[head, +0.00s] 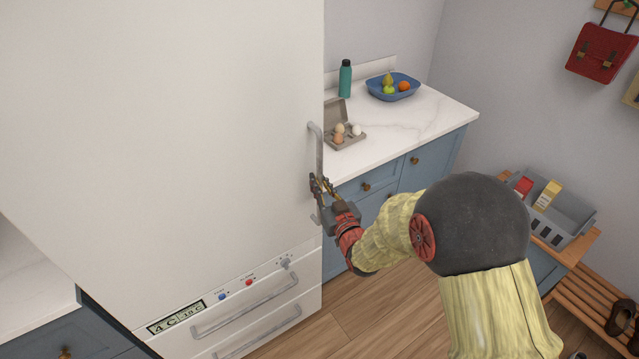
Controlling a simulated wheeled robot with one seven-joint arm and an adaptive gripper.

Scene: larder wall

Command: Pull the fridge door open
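The tall white fridge door (170,120) fills the left of the head view and looks closed. Its upright grey handle (318,150) is near the door's right edge. My gripper (320,186) is at the lower half of this handle, with its fingers around or right beside the bar. The fingers are small and overlap the handle, so I cannot tell whether they are closed on it. The handle's lower end shows just below the gripper.
Below the door are drawers with grey bar handles (245,306) and a display panel (176,318). Right of the fridge, a white counter (420,118) holds an egg box (350,139), a teal bottle (345,78) and a blue fruit bowl (374,91). Wooden floor (385,315) is open in front.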

